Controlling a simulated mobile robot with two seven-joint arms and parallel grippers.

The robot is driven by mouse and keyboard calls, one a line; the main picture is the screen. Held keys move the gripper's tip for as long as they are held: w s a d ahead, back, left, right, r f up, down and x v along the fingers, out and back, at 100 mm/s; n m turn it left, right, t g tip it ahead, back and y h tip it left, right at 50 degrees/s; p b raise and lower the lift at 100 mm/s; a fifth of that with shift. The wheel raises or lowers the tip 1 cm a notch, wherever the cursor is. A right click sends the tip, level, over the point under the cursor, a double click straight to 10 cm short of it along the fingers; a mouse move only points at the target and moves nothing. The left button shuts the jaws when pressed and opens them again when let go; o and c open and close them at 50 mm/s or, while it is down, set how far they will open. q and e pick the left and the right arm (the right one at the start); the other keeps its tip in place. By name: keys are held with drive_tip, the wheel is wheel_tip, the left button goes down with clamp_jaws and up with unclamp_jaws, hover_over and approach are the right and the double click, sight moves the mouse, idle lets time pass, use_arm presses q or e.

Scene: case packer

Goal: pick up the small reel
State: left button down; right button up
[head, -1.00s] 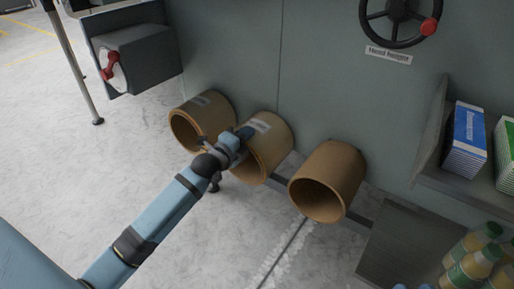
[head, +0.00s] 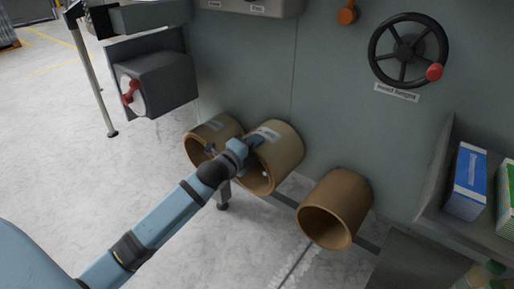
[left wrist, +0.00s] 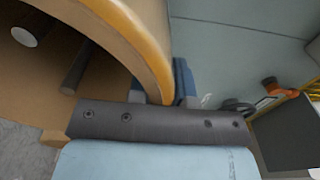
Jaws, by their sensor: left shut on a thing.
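Three brown hollow reels are at the grey-green machine wall: a left reel (head: 203,133), a middle reel (head: 283,150) with a pale label, and a right reel (head: 345,195). Which is the small one is hard to tell. My left gripper (head: 248,149) is shut on the rim wall of the middle reel, which sits slightly high and partly covers the left reel. In the left wrist view, the held reel's curved orange rim (left wrist: 147,38) runs down to the blue fingers (left wrist: 166,85). My right gripper is out of view.
A black handwheel (head: 404,52) with a red knob is on the wall. A grey box (head: 165,82) with a red handle juts out at left. A shelf with a blue carton (head: 468,182) is at right. Pale floor (head: 60,170) is open at left.

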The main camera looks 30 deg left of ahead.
use_arm(q)
drive_tip(key=s+a+p, duration=0.1)
drive_tip(key=s+p, duration=0.3)
drive_tip(key=s, duration=1.5)
drive_tip(key=shift+a+p, duration=0.2)
drive_tip(key=shift+p, duration=0.15)
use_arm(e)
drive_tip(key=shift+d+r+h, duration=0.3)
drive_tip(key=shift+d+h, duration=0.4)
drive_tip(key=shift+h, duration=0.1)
use_arm(q)
drive_tip(key=shift+r+p, duration=0.25)
drive_tip(key=shift+p, duration=0.2)
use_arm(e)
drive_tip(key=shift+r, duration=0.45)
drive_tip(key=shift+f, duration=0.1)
use_arm(q)
wheel_tip(320, 180, down, 7)
drive_tip(key=b, duration=0.2)
drive_tip(key=shift+w+b, duration=0.2)
drive_tip(key=shift+b, duration=0.2)
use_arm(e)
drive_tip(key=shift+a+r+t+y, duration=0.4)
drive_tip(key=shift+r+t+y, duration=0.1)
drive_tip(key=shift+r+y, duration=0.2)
use_arm(q)
drive_tip(key=shift+d, duration=0.15)
